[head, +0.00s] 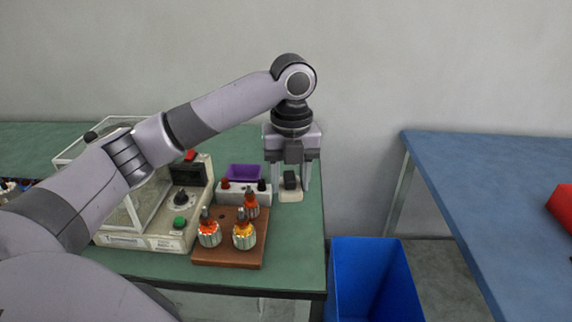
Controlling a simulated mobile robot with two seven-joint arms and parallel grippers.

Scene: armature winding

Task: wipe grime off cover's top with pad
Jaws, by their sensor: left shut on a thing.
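My left gripper (292,186) points down at the right end of the green table. It is shut on a pad (290,195) with a dark grip and a pale beige base. The pad is at or just above the table surface; I cannot tell if it touches. The clear cover (120,240) with a pale frame stands on the left part of the table, apart from the gripper. My left arm crosses in front of it and hides much of its top, so any grime there cannot be made out. My right gripper is not in view.
A control box (183,217) with red and green buttons adjoins the cover. A brown wooden block (228,251) carries several orange-and-silver armatures. A blue bin (375,280) is beside the table, and a blue table (490,190) lies right.

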